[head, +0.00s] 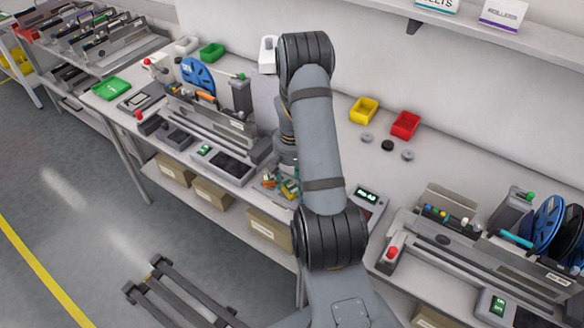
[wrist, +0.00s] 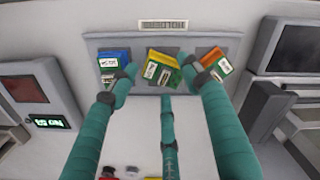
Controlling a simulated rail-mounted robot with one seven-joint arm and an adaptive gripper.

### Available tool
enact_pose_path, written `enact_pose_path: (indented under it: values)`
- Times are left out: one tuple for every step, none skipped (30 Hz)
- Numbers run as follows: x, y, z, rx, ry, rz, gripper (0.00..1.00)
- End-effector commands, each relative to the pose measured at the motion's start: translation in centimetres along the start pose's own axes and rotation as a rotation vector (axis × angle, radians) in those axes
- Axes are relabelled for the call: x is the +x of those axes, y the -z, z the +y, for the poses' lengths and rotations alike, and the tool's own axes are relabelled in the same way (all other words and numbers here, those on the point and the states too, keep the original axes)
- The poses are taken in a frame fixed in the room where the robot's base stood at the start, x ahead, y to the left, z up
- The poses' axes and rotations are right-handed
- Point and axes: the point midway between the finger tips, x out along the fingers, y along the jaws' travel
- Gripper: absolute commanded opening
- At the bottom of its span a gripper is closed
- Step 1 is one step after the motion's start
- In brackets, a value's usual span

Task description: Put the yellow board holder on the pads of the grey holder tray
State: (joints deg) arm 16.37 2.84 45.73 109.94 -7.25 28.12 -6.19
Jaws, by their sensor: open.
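The yellow board holder (wrist: 163,66) carries a green board with a white label. It lies over the middle of the grey holder tray (wrist: 140,41), turned slightly compared with the tray edge. I cannot tell whether it rests flat on its pads. A blue holder (wrist: 113,58) stands to its left and an orange holder (wrist: 214,62) to its right, both with green boards. My gripper (wrist: 165,76) is open, its teal fingers reaching to either side of the yellow holder, with a third finger below it.
A box with a lit green display (wrist: 52,122) stands left of the tray. A dark-screened unit (wrist: 294,48) stands to the right. In the head view, a yellow bin (head: 364,110) and a red bin (head: 405,125) sit farther back, with feeder units on both sides.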

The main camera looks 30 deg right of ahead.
Motion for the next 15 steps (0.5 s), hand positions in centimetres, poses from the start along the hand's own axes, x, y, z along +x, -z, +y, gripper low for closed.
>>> enact_pose_path:
  values:
    - [-0.8,0.1,0.0,0.001,0.000,0.006,0.48]
    - [-1.4,0.2,0.0,0.001,0.000,0.008,0.48]
    - [-2.4,0.2,0.0,0.001,0.000,0.009,0.48]
    - [-3.1,0.2,0.0,0.000,0.000,0.009,0.48]
    - [-3.8,0.2,0.0,0.000,0.000,0.009,0.48]
    - [-4.7,0.2,0.0,0.002,0.000,0.008,0.48]
    - [-5.3,0.2,0.0,0.001,0.000,0.008,0.48]
    - [-5.9,0.1,0.0,0.000,0.000,0.007,0.48]
    - [-6.7,0.1,0.0,0.001,0.000,0.006,0.48]
    - [-7.3,0.1,0.0,0.002,0.000,0.006,0.48]
    - [-7.8,0.1,0.0,0.002,0.001,0.005,0.48]
    - [-8.4,0.1,0.0,0.000,0.000,0.005,0.48]
    - [-8.8,0.1,0.0,0.000,0.000,0.004,0.48]
    - [-9.1,0.0,0.0,0.001,0.000,0.003,0.48]
    - [-9.5,0.0,0.0,0.002,0.000,0.003,0.48]
